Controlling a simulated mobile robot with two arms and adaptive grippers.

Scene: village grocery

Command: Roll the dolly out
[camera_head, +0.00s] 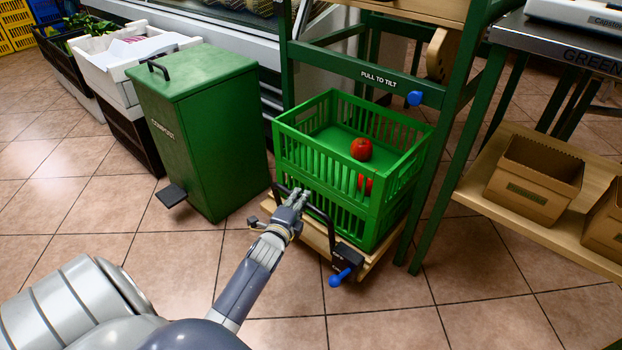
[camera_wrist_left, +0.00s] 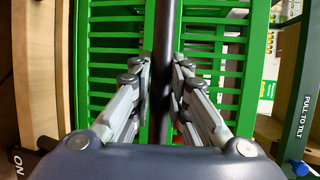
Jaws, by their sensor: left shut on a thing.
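The dolly (camera_head: 374,262) is a low wooden platform under green slatted crates (camera_head: 402,180), at the foot of a green frame. It has a black bar handle (camera_head: 322,216) at its front and a black box with a blue lever (camera_head: 341,277). My left gripper (camera_head: 294,197) is shut on the handle in front of the crates. In the left wrist view the black handle (camera_wrist_left: 167,35) runs between the fingers of the gripper (camera_wrist_left: 164,80). Two red round items show in the crates, one (camera_head: 361,149) inside the upper crate. The dolly's wheels are hidden. My right gripper is not in view.
A green compost bin (camera_head: 205,140) with a pedal (camera_head: 171,195) stands close on the left. The green frame (camera_head: 367,72), marked "PULL TO TILT", rises behind and right of the crates. A wooden shelf with cardboard boxes (camera_head: 534,178) is on the right. The tiled floor (camera_head: 450,310) in front is clear.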

